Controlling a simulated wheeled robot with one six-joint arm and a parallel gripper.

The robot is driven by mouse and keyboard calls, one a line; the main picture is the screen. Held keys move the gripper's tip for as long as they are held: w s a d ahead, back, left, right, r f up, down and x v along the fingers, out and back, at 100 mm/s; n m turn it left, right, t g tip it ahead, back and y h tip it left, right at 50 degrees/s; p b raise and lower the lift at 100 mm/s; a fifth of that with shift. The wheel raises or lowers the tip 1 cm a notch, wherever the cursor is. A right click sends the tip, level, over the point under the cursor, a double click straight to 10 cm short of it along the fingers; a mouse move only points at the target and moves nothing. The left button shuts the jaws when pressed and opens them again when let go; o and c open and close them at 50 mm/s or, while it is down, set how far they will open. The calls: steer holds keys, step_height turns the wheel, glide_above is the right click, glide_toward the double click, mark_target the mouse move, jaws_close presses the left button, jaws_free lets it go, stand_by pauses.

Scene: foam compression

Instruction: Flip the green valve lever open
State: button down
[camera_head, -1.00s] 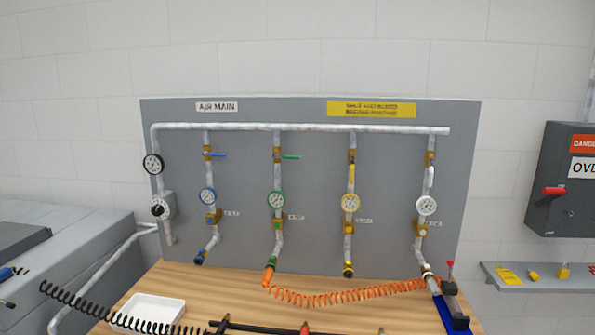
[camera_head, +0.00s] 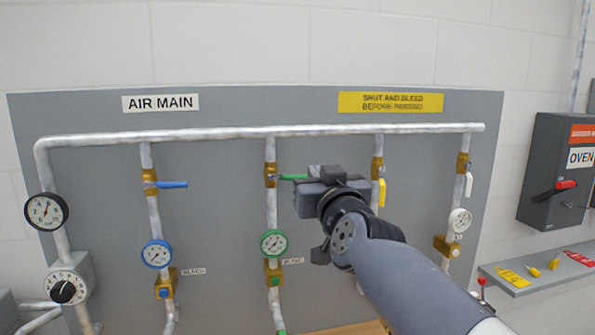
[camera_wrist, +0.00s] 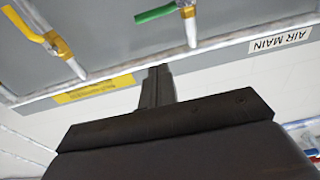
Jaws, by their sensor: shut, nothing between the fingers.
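The green valve lever (camera_head: 293,177) sticks out level to the right, across its upright pipe, in the head view. Its brass valve (camera_head: 270,176) sits just below the top header pipe. My gripper (camera_wrist: 158,70) is shut and empty. In the head view the gripper body is just right of the lever and covers its right end; the fingertips are hidden there. In the wrist view, which is turned over, the green lever (camera_wrist: 155,13) shows beyond the fingertips, with a gap in the picture. I cannot tell the depth between them.
A blue lever (camera_head: 172,184) also sticks out level on the left. A yellow lever (camera_head: 382,193) and a white lever (camera_head: 468,184) hang down along their pipes. A green gauge (camera_head: 273,243) sits below the green valve. A shelf (camera_head: 540,277) stands at right.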

steer(key=shift+w+r, duration=0.1)
steer(key=shift+r, duration=0.2)
steer(key=w+a+f+b, duration=0.2)
steer(key=w, duration=0.6)
steer(key=shift+w+a+f, duration=0.25)
steer(key=shift+w+f, duration=0.05)
steer(key=shift+w, duration=0.05)
